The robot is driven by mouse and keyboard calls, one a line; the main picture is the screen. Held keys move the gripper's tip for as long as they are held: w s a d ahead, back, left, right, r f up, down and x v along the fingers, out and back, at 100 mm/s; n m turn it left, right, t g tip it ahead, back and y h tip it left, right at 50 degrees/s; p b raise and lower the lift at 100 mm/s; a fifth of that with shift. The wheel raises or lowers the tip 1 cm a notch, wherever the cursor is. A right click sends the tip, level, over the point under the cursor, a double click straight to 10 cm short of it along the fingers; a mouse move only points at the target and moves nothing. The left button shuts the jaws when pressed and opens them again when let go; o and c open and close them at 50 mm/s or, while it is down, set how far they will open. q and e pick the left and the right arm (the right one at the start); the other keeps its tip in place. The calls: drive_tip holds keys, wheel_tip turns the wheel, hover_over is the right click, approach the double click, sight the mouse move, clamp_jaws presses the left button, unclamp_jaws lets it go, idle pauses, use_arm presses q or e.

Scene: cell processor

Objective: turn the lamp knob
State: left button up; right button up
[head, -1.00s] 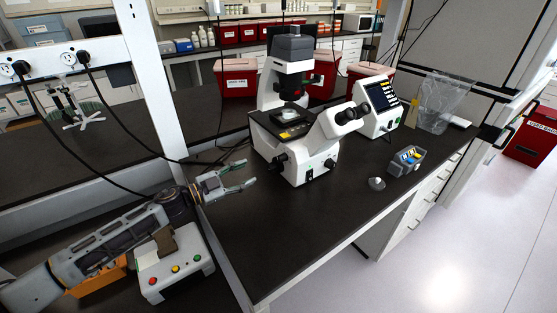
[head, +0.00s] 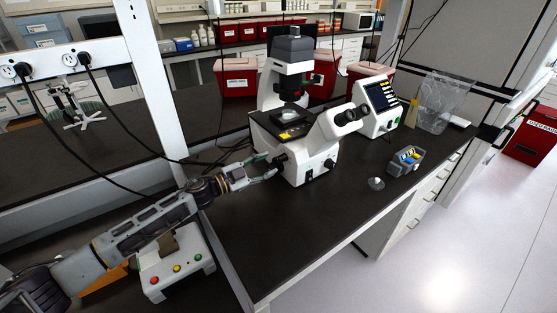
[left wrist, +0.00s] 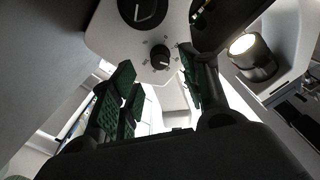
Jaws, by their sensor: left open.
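The white microscope (head: 318,150) stands on the black bench in the head view. In the left wrist view its white side panel (left wrist: 112,35) carries a small black knob (left wrist: 160,57) with marks around it, which looks like the lamp knob. A larger round black part (left wrist: 143,10) is above it. My left gripper (head: 270,168) is at the microscope's left side. It is open, its green-padded fingers (left wrist: 156,88) on either side of the small knob's line, with the knob seen between and beyond them. Contact cannot be told. My right gripper is out of view.
A thick cylinder with a bright end (left wrist: 250,55) sticks out right of the fingers. A white box with coloured buttons (head: 176,265) lies below my left arm. A display unit (head: 381,108), mouse (head: 376,183) and grey tray (head: 406,160) are to the right. The front bench is clear.

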sight(278, 160)
use_arm(q)
drive_tip(key=shift+x, duration=2.95)
drive_tip(key=shift+c, duration=0.5)
clamp_jaws()
